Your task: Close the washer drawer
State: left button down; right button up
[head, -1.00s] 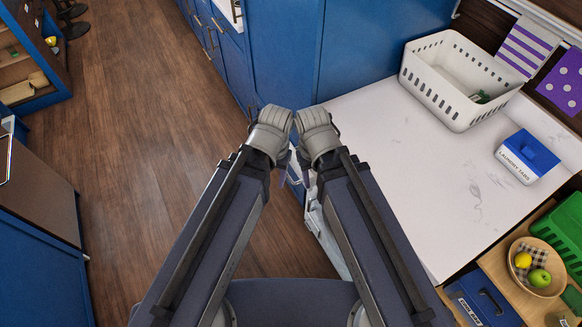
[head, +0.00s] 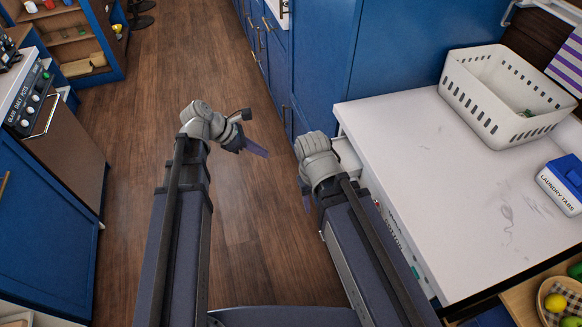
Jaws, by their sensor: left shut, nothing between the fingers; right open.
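The washer (head: 398,240) stands under the white counter on the right, its front seen at a steep angle with some lettering on it. A pale drawer (head: 347,157) sticks out from its front near the counter's far left corner, partly hidden behind my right wrist. My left gripper (head: 258,150) is shut and empty, over the floor to the left of the drawer and apart from it. My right gripper (head: 307,202) is open, mostly hidden below its own wrist, close to the washer front. I cannot tell whether it touches the drawer.
On the counter (head: 400,140) stand a white laundry basket (head: 500,105) and a laundry tabs box (head: 566,182). Tall blue cabinets (head: 340,50) rise beyond the washer. An oven (head: 60,120) stands at the left. The wooden floor (head: 240,230) between is clear.

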pick_arm(q)
jog(key=d+r+b+x, duration=0.1)
jog(key=d+b+x, duration=0.1)
jog(key=b+x, duration=0.6)
jog(key=shift+w+x, duration=0.35)
jog(key=shift+x, duration=2)
jog(key=shift+d+r, duration=0.1)
jog(key=shift+r, duration=0.05)
jog(key=w+d, duration=0.1)
jog(key=d, duration=0.3)
jog(key=w+d, duration=0.1)
jog(key=d, duration=0.3)
jog(key=w+d, duration=0.2)
jog(key=d, duration=0.2)
jog(key=shift+d+b, duration=0.15)
jog(key=shift+b, duration=0.15)
jog(key=shift+r, duration=0.1)
